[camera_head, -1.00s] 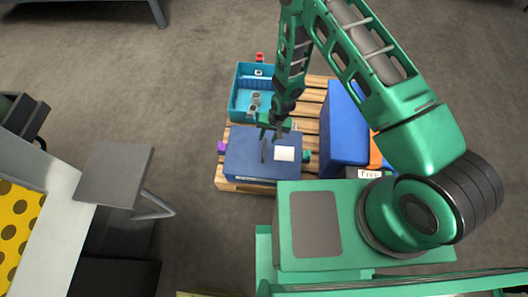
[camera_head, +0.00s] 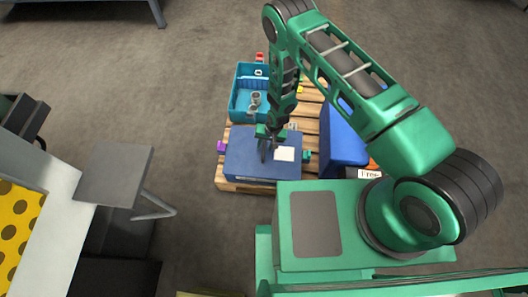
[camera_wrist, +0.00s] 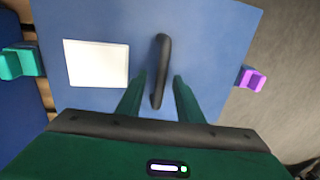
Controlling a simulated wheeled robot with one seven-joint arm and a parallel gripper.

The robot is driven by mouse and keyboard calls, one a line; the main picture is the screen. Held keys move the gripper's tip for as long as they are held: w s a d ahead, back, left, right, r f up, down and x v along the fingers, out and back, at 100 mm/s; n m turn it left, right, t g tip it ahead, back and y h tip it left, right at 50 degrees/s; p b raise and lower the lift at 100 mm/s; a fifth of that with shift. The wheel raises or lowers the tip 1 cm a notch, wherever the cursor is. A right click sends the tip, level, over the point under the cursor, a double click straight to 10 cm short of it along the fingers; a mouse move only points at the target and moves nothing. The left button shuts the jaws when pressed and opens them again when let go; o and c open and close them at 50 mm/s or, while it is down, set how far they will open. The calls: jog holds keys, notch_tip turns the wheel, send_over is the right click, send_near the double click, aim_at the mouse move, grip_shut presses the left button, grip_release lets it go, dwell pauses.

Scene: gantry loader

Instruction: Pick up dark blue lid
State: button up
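The dark blue lid (camera_head: 243,160) lies flat near the front of the wooden pallet in the head view. It has a white label (camera_head: 284,154) and a black handle. In the wrist view the lid (camera_wrist: 205,45) fills most of the picture, with the black handle (camera_wrist: 161,70) standing up from it. My gripper (camera_wrist: 159,80) is open, its two green fingers on either side of the near part of the handle. In the head view my gripper (camera_head: 268,144) is low over the lid. Whether the fingers touch the handle cannot be told.
A teal clip (camera_wrist: 22,62) and a purple clip (camera_wrist: 251,79) sit at the lid's sides. A light blue crate (camera_head: 236,104) with metal parts stands behind on the pallet (camera_head: 243,187). A taller blue box (camera_head: 345,142) stands close on the right. Grey floor lies left.

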grip_shut()
dwell(1.4)
